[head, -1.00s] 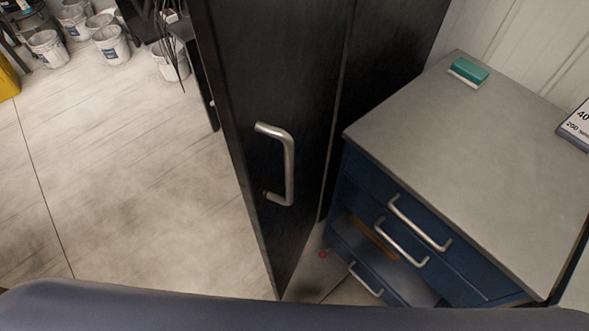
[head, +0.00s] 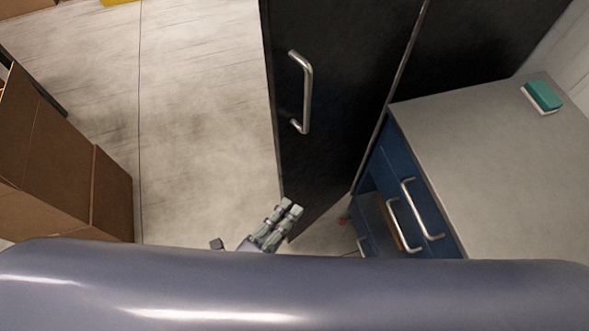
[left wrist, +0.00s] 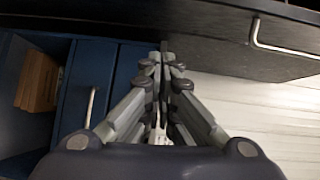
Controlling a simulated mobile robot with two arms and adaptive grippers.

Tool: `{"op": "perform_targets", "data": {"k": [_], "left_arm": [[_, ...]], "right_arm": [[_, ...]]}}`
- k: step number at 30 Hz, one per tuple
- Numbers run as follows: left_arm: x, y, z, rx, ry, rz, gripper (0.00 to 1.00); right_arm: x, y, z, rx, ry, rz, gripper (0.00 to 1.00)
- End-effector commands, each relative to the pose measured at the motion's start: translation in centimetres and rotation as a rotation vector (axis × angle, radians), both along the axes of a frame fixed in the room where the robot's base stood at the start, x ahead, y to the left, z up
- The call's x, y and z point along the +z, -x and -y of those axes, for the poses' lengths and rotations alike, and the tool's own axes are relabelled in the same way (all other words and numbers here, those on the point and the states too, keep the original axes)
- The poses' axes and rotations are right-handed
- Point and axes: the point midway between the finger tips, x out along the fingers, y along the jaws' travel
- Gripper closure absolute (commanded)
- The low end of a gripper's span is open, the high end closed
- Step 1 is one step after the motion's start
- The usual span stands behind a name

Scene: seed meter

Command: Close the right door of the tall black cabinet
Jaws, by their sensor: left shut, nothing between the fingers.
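The black cabinet door (head: 340,90) stands upright in the head view, with a silver bar handle (head: 306,92) near its left edge. Floor shows to the left of that edge, and the door appears to stand open. A dark cabinet panel (head: 470,50) lies beyond the seam on its right. My left gripper (head: 288,208) is shut and empty, in front of the door's lower left corner and below the handle. In the left wrist view the shut fingers (left wrist: 163,60) point toward the dark door (left wrist: 215,45); contact cannot be told. My right gripper is not in view.
A blue drawer unit (head: 425,185) with a grey top stands right of the door; a green-and-white block (head: 542,96) lies on top. Brown boxes (head: 70,160) stand at the left. Bare floor (head: 200,110) lies between the boxes and the door.

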Motion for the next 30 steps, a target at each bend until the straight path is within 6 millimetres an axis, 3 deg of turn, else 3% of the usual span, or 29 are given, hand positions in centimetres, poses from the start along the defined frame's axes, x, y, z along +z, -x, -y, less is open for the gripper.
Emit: {"op": "perform_targets", "data": {"k": [1,3,8,22,30], "left_arm": [[1.4,0.1,0.2,-0.009,-0.013,0.036,1.00],[2.4,0.1,0.4,-0.016,-0.026,0.065,1.00],[2.8,-0.8,1.1,-0.019,-0.029,0.079,1.00],[3.0,-8.4,5.9,-0.017,-0.025,0.076,1.00],[2.8,-10.8,3.5,-0.017,-0.028,0.073,1.00]], "right_arm": [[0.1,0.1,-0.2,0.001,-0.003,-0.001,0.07],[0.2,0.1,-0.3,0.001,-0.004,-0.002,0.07],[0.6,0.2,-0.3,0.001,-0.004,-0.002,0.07],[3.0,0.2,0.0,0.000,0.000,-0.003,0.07],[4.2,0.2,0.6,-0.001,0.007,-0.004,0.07]]}}
